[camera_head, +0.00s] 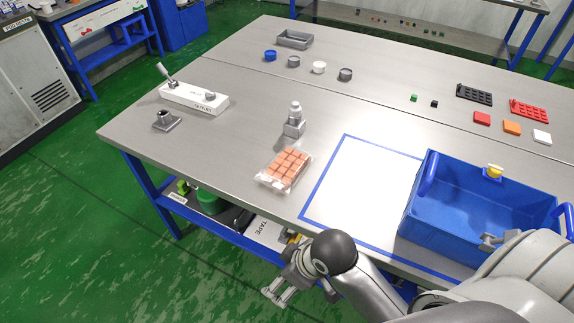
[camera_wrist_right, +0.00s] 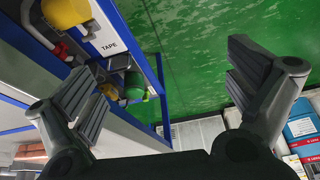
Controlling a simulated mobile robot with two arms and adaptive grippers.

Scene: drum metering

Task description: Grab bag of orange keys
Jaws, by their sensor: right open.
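The bag of orange keys (camera_head: 285,168) is a clear pack with several orange square keys in rows. It lies flat on the grey metal table (camera_head: 225,155), near the front edge, left of a blue taped outline. My right gripper (camera_head: 277,294) is open and empty in front of the table edge, apart from the bag and below it in the head view. My left gripper is not in view.
A small grey device (camera_head: 294,122) stands just behind the bag. A blue crate (camera_head: 421,218) is at the right. A white lever box (camera_head: 194,98) is at the left. A lower shelf with a TAPE box (camera_head: 266,232) is under the table.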

